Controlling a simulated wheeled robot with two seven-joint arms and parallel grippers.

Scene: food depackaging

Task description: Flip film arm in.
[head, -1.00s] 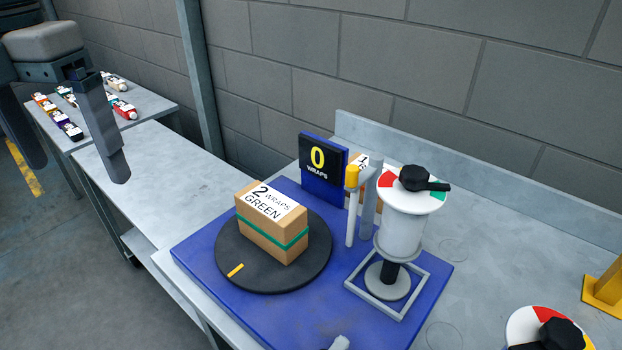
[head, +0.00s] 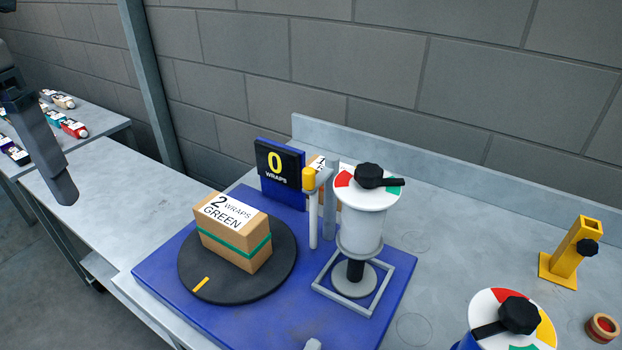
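The film arm seems to be the grey upright (head: 330,200) beside a white post with a yellow cap (head: 309,180), between the counter sign and the film roll. The film roll (head: 361,232) stands upright under a red, white and green dial with a black knob (head: 369,177). A box labelled "2 wraps green" (head: 232,240) with a green band sits on the black turntable (head: 262,272). The counter sign (head: 279,170) reads 0 wraps. My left gripper (head: 66,192) hangs at the far left, away from the machine; only part shows. My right gripper is not in view.
The blue base (head: 160,272) rests on a grey bench against a block wall. A second dial (head: 512,318), a yellow stand (head: 565,255) and a small wooden ring (head: 602,328) stand at right. Several small packs (head: 75,128) lie on a table at far left. The bench before the wall has free room.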

